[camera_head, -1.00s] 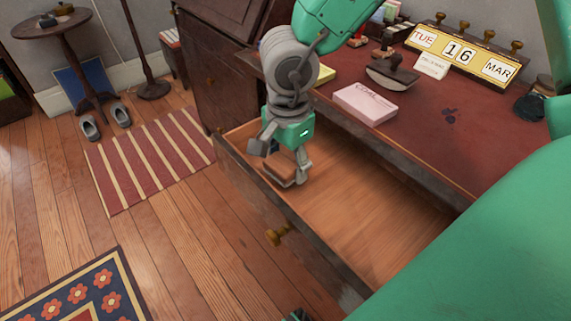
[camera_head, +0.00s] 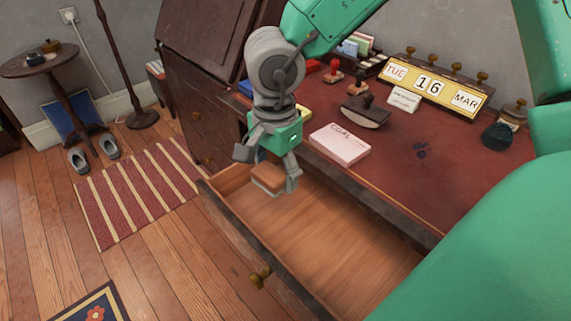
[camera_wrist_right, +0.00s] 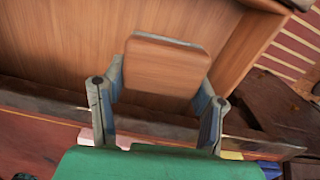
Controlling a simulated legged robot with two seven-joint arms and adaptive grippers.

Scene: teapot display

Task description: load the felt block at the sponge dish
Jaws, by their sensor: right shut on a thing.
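The felt block (camera_head: 268,179), a small brown wooden block with a thin grey layer, is in my right gripper (camera_head: 268,172). The gripper is shut on it, one finger on each side, above the left end of the open drawer. In the right wrist view the block's brown face (camera_wrist_right: 166,66) fills the space between the fingertips (camera_wrist_right: 165,82). A dark round object (camera_head: 498,136) at the right back of the desk may be the sponge dish; its inside is not clear. My left gripper is not in view.
The open drawer (camera_head: 330,240) looks empty. On the red desk top (camera_head: 400,190) are a pink box (camera_head: 340,144), a rocker blotter (camera_head: 365,112), a small card (camera_head: 402,99) and a calendar (camera_head: 433,88). Ink-like stains mark the clear area right of the pink box.

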